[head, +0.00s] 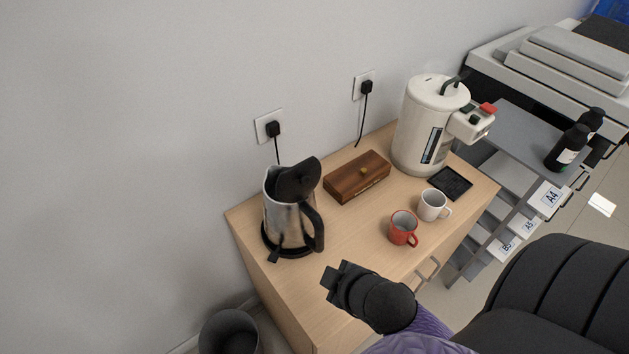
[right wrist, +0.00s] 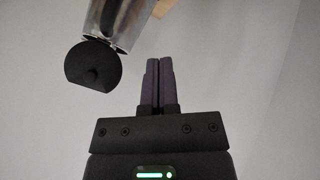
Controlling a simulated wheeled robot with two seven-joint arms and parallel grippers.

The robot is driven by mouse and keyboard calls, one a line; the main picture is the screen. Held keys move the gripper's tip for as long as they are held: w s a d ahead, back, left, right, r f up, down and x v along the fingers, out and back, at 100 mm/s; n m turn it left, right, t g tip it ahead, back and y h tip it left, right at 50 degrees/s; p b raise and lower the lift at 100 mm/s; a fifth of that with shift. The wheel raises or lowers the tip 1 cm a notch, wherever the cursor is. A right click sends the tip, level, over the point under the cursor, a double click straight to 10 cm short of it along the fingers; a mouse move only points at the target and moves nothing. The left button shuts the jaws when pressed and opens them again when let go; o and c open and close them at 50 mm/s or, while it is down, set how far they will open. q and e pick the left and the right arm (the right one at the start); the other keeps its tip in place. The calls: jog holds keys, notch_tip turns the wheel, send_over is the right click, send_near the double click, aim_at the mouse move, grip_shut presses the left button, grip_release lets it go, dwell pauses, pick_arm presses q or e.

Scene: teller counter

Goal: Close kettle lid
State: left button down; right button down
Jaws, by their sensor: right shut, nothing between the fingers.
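The steel kettle (head: 285,218) stands on its black base at the left end of the wooden counter, its black handle facing front right. Its black lid (head: 299,179) is open, tilted up from the rim. My right gripper (head: 336,280) is in front of the counter, to the right of and nearer than the kettle, not touching it. In the right wrist view its purple fingers (right wrist: 153,75) are shut and empty. There the lid (right wrist: 92,66) and part of the kettle body (right wrist: 118,20) show at upper left, apart from the fingers. My left gripper is not in view.
A wooden box (head: 357,177), a red mug (head: 402,228), a white mug (head: 432,204), a black tray (head: 450,182) and a white water boiler (head: 425,125) stand right of the kettle. A black chair (head: 560,290) is at lower right. Counter space between kettle and red mug is clear.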

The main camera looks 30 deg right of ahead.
jog(key=w+d+r+n+t, duration=0.2)
jog(key=w+d+n+t, duration=0.15)
jog(key=n+t, duration=0.2)
jog(key=n+t+y+b, duration=0.1)
jog(key=n+t, duration=0.2)
jog(key=n, duration=0.3)
send_near(306, 182)
jog(key=shift+m, duration=0.25)
jog(key=w, duration=0.5)
jog(key=w+f, duration=0.1)
jog(key=w, duration=0.1)
jog(key=shift+w+a, duration=0.2)
jog(key=shift+r, duration=0.15)
